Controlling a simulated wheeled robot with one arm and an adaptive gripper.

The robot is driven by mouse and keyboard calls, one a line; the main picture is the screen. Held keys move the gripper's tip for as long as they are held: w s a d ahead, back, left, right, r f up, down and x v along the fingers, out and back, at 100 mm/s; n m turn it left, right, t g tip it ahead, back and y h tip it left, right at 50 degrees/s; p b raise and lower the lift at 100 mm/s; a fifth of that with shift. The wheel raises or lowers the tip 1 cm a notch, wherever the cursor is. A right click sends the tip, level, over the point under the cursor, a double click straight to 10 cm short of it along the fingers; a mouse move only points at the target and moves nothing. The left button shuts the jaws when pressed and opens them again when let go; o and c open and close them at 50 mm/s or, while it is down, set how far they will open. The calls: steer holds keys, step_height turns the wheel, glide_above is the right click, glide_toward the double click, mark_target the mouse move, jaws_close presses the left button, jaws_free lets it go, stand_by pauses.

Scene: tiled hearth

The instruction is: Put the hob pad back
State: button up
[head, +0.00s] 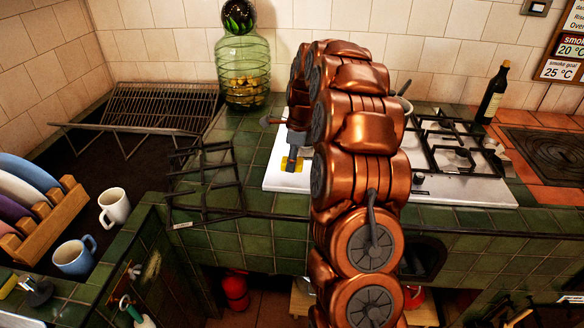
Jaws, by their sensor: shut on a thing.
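My gripper (292,160) is at the end of my copper arm, low over the white left part of the hob (275,178). A small flat yellow piece (284,167) shows at its dark fingertips, and the gripper is shut on it. It looks like the hob pad, but it is too small to be sure. The fingertips hide part of it, and I cannot tell whether it touches the white surface. A black metal grate (206,182) lies on the green tiles left of the hob. My arm hides the middle of the hob.
A green glass jar (243,72) stands behind, beside a wire rack (150,105). A dark bottle (493,95) stands at the back right. A white mug (114,206), a blue mug (75,256) and a plate rack (45,222) are at left. The tiled front edge is mostly clear.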

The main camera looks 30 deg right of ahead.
mark_target(298, 161)
steer(key=shift+f+p, duration=0.5)
steer(key=shift+f, duration=1.25)
steer(key=shift+f, duration=0.1)
steer(key=o, duration=1.1)
steer(key=r, duration=0.3)
steer(key=d+r+b, duration=0.1)
steer(key=r, duration=0.3)
steer(key=s+r, duration=0.1)
steer(key=r, duration=0.2)
steer(key=shift+d+r+b, duration=0.15)
steer(key=shift+r+b, duration=0.05)
steer(key=shift+b, duration=0.2)
steer(key=shift+s+r, duration=0.1)
steer(key=shift+r, duration=0.75)
